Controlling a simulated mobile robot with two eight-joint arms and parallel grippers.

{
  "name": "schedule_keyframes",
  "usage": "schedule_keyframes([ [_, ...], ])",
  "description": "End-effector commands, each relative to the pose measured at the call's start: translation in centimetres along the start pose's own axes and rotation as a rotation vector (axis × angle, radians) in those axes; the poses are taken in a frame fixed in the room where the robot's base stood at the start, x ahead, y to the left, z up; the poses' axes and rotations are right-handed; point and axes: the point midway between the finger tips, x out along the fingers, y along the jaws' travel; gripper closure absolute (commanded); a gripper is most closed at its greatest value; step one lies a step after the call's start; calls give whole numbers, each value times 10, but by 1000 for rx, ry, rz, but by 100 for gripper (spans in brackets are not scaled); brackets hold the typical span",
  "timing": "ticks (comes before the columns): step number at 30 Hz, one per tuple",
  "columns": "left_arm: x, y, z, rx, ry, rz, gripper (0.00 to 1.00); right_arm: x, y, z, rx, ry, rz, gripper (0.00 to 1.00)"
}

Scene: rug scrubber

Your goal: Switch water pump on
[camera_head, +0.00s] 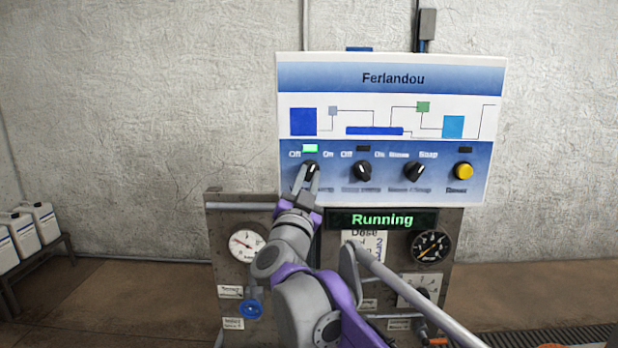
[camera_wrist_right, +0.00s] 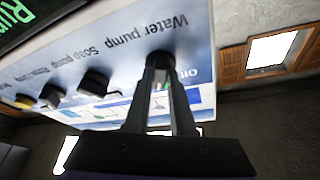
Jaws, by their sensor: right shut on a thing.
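The control panel (camera_head: 388,190) is a white and blue box marked "Ferlandou" on the wall. The water pump knob (camera_head: 311,167) is the leftmost black knob, between Off and On marks. A green lamp (camera_head: 310,148) is lit above it. My right gripper (camera_head: 308,182) is at this knob and shut on it. In the right wrist view the fingers (camera_wrist_right: 160,68) close on the knob beside the "Water pump" label, and they hide most of it. The display (camera_head: 382,220) below the panel reads "Running" in green. My left gripper is not in view.
The soap pump knob (camera_head: 362,172), another black knob (camera_head: 414,172) and a yellow button (camera_head: 463,171) sit to the right. Gauges (camera_head: 246,244) and a blue valve (camera_head: 251,309) are on the lower plate. White jugs (camera_head: 27,232) stand at far left.

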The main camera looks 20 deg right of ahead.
Motion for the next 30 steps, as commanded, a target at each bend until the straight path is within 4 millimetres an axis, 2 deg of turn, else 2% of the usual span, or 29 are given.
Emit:
schedule_keyframes([
  [9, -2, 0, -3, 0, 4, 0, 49, 0, -1, 0, 83, 0, 33, 100],
  [23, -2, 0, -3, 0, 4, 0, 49, 0, -1, 0, 94, 0, 38, 100],
  [24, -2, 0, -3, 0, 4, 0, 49, 0, -1, 0, 93, 0, 38, 70],
  [28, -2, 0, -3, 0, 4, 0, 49, 0, -1, 0, 93, 0, 38, 48],
  [30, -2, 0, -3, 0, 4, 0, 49, 0, -1, 0, 92, 0, 38, 48],
])
